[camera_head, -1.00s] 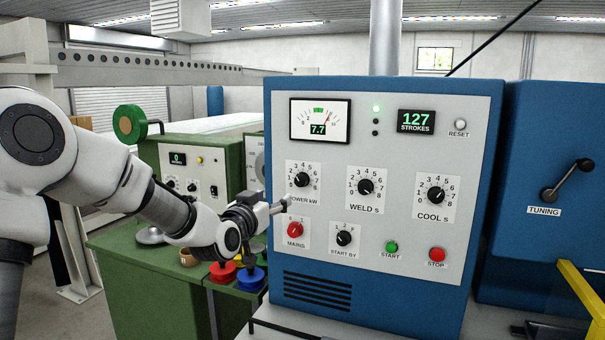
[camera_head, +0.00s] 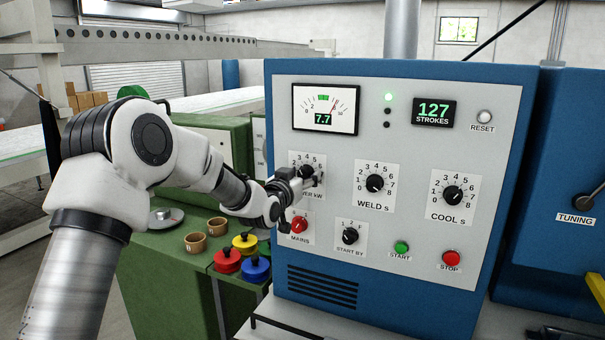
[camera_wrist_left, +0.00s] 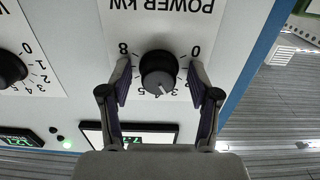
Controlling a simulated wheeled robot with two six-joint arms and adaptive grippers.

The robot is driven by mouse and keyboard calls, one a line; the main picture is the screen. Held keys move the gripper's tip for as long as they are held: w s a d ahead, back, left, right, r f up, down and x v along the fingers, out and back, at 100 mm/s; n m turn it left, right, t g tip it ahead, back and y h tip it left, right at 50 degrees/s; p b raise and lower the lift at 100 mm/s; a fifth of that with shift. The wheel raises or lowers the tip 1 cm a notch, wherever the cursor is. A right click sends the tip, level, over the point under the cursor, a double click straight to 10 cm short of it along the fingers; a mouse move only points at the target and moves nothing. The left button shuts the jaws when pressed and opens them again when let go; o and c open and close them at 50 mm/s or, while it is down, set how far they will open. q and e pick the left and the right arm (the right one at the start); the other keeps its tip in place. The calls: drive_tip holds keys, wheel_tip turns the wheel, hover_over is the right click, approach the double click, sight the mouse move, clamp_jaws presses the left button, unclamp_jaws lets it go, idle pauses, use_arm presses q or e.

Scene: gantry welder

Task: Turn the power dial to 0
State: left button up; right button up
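The power dial (camera_head: 305,171) is a black round knob on a white scale plate marked POWER kW, at the left of the grey panel. In the head view my left gripper (camera_head: 311,181) is at the dial and covers part of its plate. In the left wrist view the dial (camera_wrist_left: 158,72) appears upside down between the spread fingers of my left gripper (camera_wrist_left: 160,80). A gap shows on each side of the knob. Its white pointer line aims down in that view, away from the 0 at upper right. My right gripper is not in view.
The red mains knob (camera_head: 299,225) is just below the gripper. The weld dial (camera_head: 375,183) and cool dial (camera_head: 453,195) are to the right. The meter (camera_head: 324,110) above reads 7.7.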

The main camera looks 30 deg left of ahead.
use_arm(q)
drive_tip(key=shift+s+r, duration=0.2)
drive_tip(key=shift+s, duration=0.15)
drive_tip(key=c, duration=0.4)
drive_tip(key=shift+s+r, duration=0.1)
drive_tip(key=shift+s, duration=0.05)
drive_tip(key=c, duration=0.6)
drive_tip(key=shift+d, duration=0.1)
drive_tip(key=shift+c, duration=0.8)
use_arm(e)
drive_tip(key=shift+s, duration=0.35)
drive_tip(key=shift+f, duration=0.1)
